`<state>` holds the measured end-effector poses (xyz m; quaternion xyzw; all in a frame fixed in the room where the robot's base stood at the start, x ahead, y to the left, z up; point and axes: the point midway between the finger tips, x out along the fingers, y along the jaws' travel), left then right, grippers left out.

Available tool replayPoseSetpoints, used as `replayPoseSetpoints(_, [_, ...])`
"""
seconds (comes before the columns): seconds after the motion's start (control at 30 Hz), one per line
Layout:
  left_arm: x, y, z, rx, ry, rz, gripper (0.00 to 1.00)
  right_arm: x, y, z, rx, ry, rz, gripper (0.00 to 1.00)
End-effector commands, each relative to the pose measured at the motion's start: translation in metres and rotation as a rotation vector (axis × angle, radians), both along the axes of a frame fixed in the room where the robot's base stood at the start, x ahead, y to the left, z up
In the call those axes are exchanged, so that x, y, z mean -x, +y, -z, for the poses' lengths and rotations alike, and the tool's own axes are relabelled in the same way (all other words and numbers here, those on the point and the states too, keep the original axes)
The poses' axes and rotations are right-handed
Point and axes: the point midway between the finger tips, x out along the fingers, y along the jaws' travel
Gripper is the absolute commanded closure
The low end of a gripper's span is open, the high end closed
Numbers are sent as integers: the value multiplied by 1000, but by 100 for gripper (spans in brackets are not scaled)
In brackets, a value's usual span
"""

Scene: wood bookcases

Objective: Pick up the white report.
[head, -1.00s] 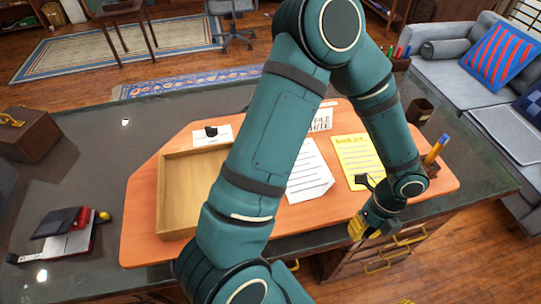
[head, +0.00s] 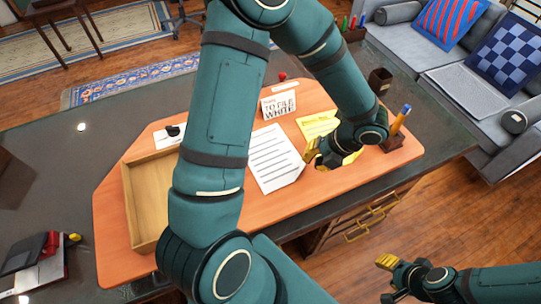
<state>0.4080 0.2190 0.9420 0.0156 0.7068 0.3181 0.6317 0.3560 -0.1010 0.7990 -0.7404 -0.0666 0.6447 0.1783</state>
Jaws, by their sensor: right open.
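The white report (head: 272,160) is a white sheet with dark lines, lying on the orange desk mat in the head view. My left gripper (head: 313,156) hangs just right of the white report, over the lower part of the yellow report (head: 318,124). Its yellow fingertips are small and partly hidden by its own wrist, so I cannot tell whether it is open. The white report lies apart from it. My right gripper (head: 384,272) is open and empty, out past the desk's front edge at the lower right.
A sign reading "to file white" (head: 279,105) stands behind the white report. An open wooden tray (head: 128,205) is at left, partly behind my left arm. A pen holder (head: 394,142) stands right of the yellow report. Drawers with yellow handles (head: 357,235) are below the desk.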

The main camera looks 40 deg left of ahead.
Motion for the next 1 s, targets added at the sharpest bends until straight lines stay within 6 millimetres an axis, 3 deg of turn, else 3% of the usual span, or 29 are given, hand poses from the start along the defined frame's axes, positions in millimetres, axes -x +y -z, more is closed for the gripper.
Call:
replayPoseSetpoints(0.43, [16, 20, 44, 1, 2, -1, 90, 4, 1, 13, -2, 9, -8, 53])
replayPoseSetpoints(0.73, [16, 22, 47, 1, 2, -1, 90, 4, 1, 13, -2, 10, -8, 53])
replayPoseSetpoints(0.8, [16, 22, 47, 1, 2, -1, 100, 4, 1, 13, -3, 9, -8, 53])
replayPoseSetpoints(1.0, [16, 22, 46, 1, 2, -1, 100, 4, 1, 13, -2, 10, -8, 53])
